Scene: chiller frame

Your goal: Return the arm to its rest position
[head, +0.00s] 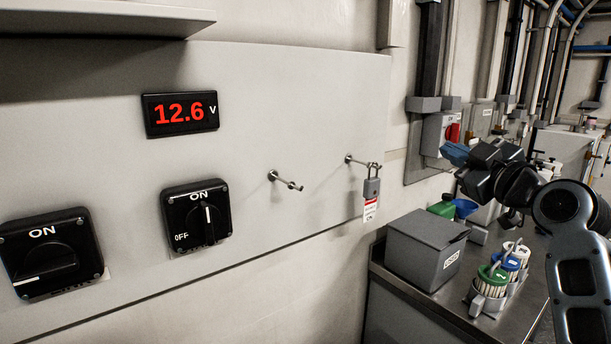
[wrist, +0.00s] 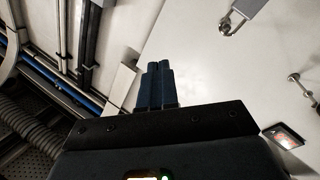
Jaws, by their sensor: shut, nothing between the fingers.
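My gripper (head: 457,153) is at the right in the head view, in front of the far wall and above the bench. In the wrist view its two blue fingers (wrist: 155,86) are side by side, shut and with nothing between them. It touches nothing that I can see. My arm comes in from the lower right of the head view.
A panel (head: 300,110) carries a 12.6 V display (head: 180,113), two black switches and two pegs. A padlock (head: 372,188) with a tag hangs at the right peg. A grey box (head: 425,250) and several capped containers (head: 491,282) stand on the bench under my arm.

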